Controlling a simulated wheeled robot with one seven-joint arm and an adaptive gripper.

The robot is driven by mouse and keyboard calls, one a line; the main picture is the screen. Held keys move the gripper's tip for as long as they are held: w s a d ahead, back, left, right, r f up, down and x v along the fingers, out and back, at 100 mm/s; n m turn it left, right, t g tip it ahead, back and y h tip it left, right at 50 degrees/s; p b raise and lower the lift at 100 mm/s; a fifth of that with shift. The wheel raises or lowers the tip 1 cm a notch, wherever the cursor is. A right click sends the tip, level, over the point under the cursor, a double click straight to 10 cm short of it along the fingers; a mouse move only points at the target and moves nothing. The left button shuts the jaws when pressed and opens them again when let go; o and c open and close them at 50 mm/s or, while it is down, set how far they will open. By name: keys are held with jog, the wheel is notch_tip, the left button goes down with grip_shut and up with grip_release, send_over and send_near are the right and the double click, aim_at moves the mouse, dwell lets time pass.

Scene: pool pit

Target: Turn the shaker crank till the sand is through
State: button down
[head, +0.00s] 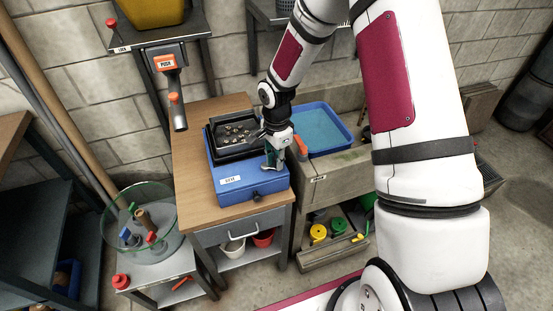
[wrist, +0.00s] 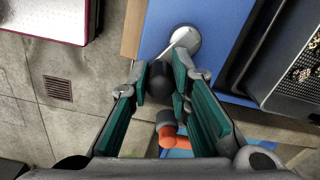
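The shaker is a blue box (head: 228,181) with a white label on the wooden bench. On its top is a black sieve tray (head: 214,148) with several small lumps in it. The tray's mesh side also shows in the wrist view (wrist: 283,92). The crank has a round silver hub (wrist: 184,40) and a dark knob (wrist: 160,78). My gripper (head: 272,163) is at the right side of the box. Any sand is too small to make out.
An orange handle (head: 300,146) is close right of my gripper, beside a blue basin (head: 322,128). A glass bowl (head: 172,236) with tools stands on a low table at left. A push-button handle (head: 170,82) hangs above the bench. Bare wood (head: 190,165) shows left of the box.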

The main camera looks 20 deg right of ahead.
jog(key=shift+w+n, duration=0.1)
jog(key=shift+n, duration=0.3)
jog(key=n, duration=0.1)
jog(key=w+n+b, duration=0.1)
jog(key=n, duration=0.3)
jog(key=shift+w+d, duration=0.25)
jog(key=shift+w, duration=0.1)
jog(key=n, duration=0.2)
jog(key=w+n+b, duration=0.1)
jog(key=n, duration=0.1)
jog(key=shift+a, duration=0.15)
jog(key=n, duration=0.2)
jog(key=w+n+b, duration=0.1)
jog(key=shift+a+n, duration=0.25)
jog(key=shift+n, duration=0.05)
jog(key=n, duration=0.3)
jog(key=shift+w+a+n, duration=0.3)
jog(key=shift+w+a, duration=0.05)
jog(key=n, duration=0.2)
jog(key=shift+w+a+n+b, duration=0.2)
jog(key=shift+a+n+b, duration=0.15)
jog(key=shift+n, duration=0.05)
jog(key=n, duration=0.2)
jog(key=a+n, duration=0.1)
jog(key=n, duration=0.2)
jog(key=shift+a+n, duration=0.3)
